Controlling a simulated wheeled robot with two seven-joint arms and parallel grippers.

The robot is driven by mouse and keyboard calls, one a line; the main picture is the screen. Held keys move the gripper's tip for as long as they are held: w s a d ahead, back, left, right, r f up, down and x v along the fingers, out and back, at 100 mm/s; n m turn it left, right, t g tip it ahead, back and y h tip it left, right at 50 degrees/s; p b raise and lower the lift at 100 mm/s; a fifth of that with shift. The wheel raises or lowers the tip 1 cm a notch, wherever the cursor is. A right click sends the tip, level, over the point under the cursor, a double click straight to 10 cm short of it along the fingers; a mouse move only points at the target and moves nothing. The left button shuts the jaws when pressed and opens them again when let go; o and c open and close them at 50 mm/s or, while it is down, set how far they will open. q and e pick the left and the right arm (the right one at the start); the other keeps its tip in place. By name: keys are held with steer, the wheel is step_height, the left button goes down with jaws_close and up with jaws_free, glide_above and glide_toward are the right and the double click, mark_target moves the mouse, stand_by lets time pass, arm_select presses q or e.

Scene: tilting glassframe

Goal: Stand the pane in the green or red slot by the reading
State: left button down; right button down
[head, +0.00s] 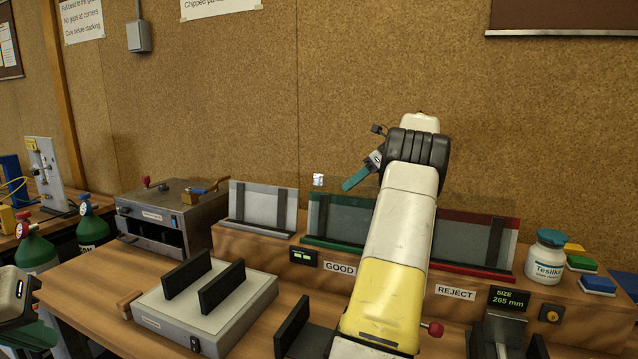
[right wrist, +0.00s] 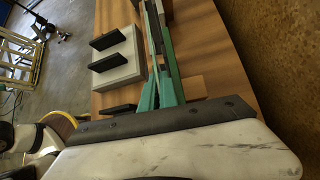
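The green slot (head: 318,240), labelled GOOD, and the red slot (head: 470,268), labelled REJECT, stand on the back ledge. Each has a backboard with dark uprights. My right arm covers the space between them. My right gripper (head: 361,172) is above the green slot, its teal fingers pointing down-left; the fingers also show in the right wrist view (right wrist: 160,88). I cannot make out a pane for certain. A small white mark (head: 318,180) shows just above the green slot. My left gripper (head: 18,296) is partly in view at the left edge; its finger opening is unclear.
A display (head: 508,299) reads SIZE 265 mm. A grey rack (head: 262,228) stands left of the green slot. A pale block with black pads (head: 225,305) lies in front. A grey machine (head: 170,215), gas cylinders (head: 90,225) and a white jar (head: 546,257) stand around.

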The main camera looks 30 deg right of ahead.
steer(key=shift+f, duration=0.1)
stand_by(0.5)
steer(key=c, duration=1.6)
jaws_free()
steer(key=shift+o, duration=0.2)
steer(key=shift+f, duration=0.15)
steer(key=v, duration=0.8)
steer(key=shift+a, duration=0.1)
